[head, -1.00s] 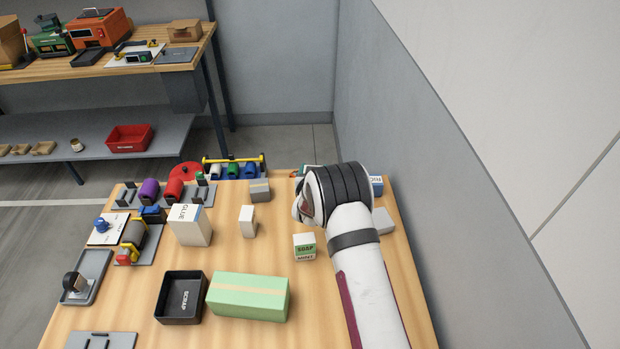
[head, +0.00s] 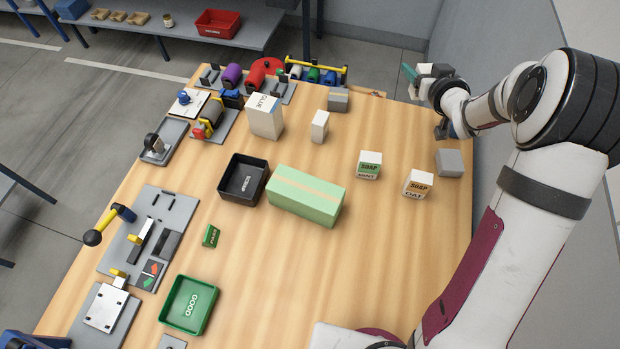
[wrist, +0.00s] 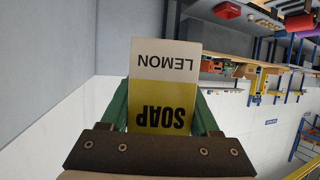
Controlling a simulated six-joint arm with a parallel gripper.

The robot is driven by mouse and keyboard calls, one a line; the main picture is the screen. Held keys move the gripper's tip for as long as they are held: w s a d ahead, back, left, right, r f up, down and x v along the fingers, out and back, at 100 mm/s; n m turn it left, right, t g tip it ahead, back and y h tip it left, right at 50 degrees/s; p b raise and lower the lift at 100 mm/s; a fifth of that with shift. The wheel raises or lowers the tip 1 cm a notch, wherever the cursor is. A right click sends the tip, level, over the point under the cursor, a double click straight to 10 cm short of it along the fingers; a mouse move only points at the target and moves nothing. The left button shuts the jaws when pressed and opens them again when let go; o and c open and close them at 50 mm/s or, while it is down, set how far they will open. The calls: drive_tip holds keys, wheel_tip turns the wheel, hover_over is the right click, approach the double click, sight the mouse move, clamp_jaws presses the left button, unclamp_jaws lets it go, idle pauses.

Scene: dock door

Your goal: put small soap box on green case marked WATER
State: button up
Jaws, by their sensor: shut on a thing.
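My gripper (head: 424,76) is at the far right of the table in the head view, raised by the wall, its green fingers partly showing. In the wrist view it is shut on a white and yellow box lettered SOAP LEMON (wrist: 165,85). A soap box with a green label (head: 369,165) and one with a tan label (head: 418,184) stand upright on the table, apart from my gripper. A light green case with a tan strip (head: 306,196) lies left of them, its top bare. No WATER lettering shows on its visible faces.
A black bin (head: 242,180) adjoins the green case's left side. A green GOOD tray (head: 188,305) is at front left.

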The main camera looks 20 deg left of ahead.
drive_tip(key=s+a+r+n+g+y, duration=0.1)
drive_tip(key=s+a+n+g+y, duration=0.3)
drive_tip(key=s, duration=0.4)
drive_tip(key=s+a+n+g+y, duration=0.25)
drive_tip(key=s+n+g, duration=0.2)
drive_tip(key=s, duration=0.45)
drive_tip(key=s+a+r+n+g+y, duration=0.1)
drive_tip(key=s+a+n+g+y, duration=0.3)
drive_tip(key=s, duration=0.4)
drive_tip(key=n+h, duration=0.2)
hover_over(289, 184)
drive_tip(key=shift+y, duration=0.25)
wheel_tip(289, 184, down, 7)
drive_tip(key=shift+d+f, duration=0.1)
drive_tip(key=shift+d, duration=0.05)
wheel_tip(289, 184, down, 4)
drive_tip(key=shift+f, duration=0.1)
drive_tip(key=shift+f, duration=0.15)
drive_tip(key=o, duration=1.4)
drive_tip(key=shift+o, duration=0.2)
